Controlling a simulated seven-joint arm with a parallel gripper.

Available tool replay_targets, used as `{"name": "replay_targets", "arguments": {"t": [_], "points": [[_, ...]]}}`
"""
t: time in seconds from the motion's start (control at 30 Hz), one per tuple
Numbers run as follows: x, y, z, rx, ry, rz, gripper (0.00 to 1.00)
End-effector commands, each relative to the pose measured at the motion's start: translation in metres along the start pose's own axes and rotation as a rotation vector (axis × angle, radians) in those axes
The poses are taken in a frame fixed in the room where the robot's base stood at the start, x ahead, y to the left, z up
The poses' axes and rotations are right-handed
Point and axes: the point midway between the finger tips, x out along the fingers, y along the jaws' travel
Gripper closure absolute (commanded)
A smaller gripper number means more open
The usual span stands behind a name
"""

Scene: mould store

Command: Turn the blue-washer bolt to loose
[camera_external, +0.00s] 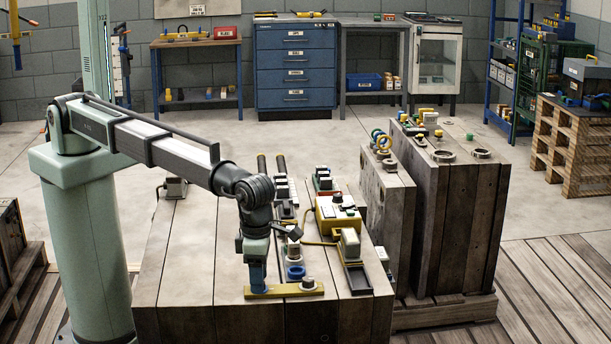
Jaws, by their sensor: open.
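A blue ring-shaped part (295,272), which looks like the blue washer, sits on the wooden bench top just behind a flat yellow bar (285,291). A small grey bolt-like head (308,283) stands on the right end of the bar. My gripper (257,283) points down over the bar's left end, left of the blue ring and apart from it. A blue upright piece shows at the gripper; I cannot tell whether it is part of the gripper or stands between its fingers. The fingers are too small to make out clearly, but the gripper is open.
A yellow box (337,217) with a cable and a black-based device (354,264) stand right of the gripper. A row of small blocks and switches (287,205) runs behind. Wooden crates (455,215) stand at the right.

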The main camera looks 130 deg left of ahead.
Motion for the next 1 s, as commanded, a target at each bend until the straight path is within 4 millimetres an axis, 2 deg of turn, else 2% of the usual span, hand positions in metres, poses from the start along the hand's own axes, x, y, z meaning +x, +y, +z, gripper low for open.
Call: {"name": "replay_targets", "arguments": {"t": [0.4, 0.9, 1.0], "points": [[0.0056, 0.0001, -0.0001, 0.000, 0.000, 0.000, 0.46], [0.0054, 0.0002, -0.0002, 0.000, 0.000, 0.000, 0.94], [0.0054, 0.0002, -0.0002, 0.000, 0.000, 0.001, 1.00]]}}
